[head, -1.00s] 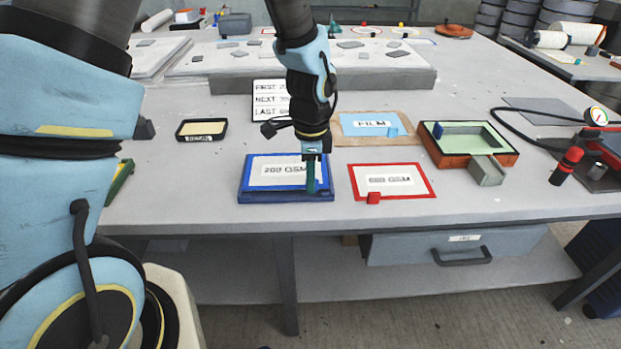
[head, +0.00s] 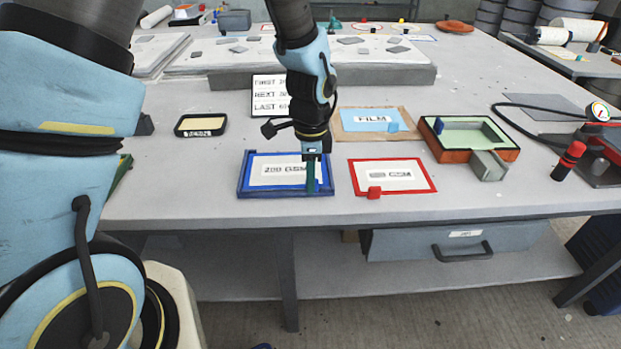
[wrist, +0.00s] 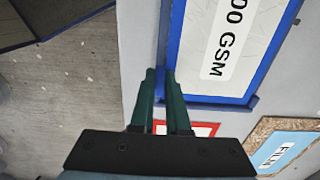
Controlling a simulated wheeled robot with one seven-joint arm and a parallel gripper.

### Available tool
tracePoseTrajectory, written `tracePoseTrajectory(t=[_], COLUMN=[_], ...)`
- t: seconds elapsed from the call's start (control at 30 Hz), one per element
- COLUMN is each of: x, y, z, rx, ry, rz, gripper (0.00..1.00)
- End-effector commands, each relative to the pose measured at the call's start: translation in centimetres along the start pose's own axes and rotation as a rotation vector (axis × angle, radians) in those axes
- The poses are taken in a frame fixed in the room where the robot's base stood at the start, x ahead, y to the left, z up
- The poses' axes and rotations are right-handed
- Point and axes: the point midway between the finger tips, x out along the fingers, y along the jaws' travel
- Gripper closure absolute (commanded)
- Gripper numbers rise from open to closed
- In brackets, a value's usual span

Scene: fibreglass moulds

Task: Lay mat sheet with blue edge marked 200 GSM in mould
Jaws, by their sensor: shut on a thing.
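The blue-edged mat sheet marked 200 GSM (head: 270,172) lies flat or nearly flat at the front of the bench. Its label also shows large in the wrist view (wrist: 225,45). My gripper (head: 311,187) points down at the sheet's front right part. In the wrist view its green fingers (wrist: 160,85) are close together at the blue edge, shut on the sheet's edge piece, which they mostly hide. The mould (head: 436,146), an orange-brown box with a pale green hollow, stands to the right, apart from the sheet.
A red-edged sheet (head: 410,176) lies right of the blue one. A FILM sheet (head: 372,118) lies on a brown board behind it. A hose and gauge (head: 598,114) are right of the mould. A sign (head: 269,97) and a black-rimmed tray (head: 201,124) stand behind.

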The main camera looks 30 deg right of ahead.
Motion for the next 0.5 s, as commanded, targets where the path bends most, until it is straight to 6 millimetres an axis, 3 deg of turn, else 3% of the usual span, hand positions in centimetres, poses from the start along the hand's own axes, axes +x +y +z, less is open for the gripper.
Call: tracePoseTrajectory(t=[0.4,0.43,0.5], x=[-0.02,-0.02,-0.02], y=[-0.02,-0.02,-0.02], z=[0.01,0.01,0.02], rx=[0.001,0.001,0.001], ry=[0.0,0.0,0.0], rz=[0.0,0.0,0.0], gripper=[1.0,0.85,0.77])
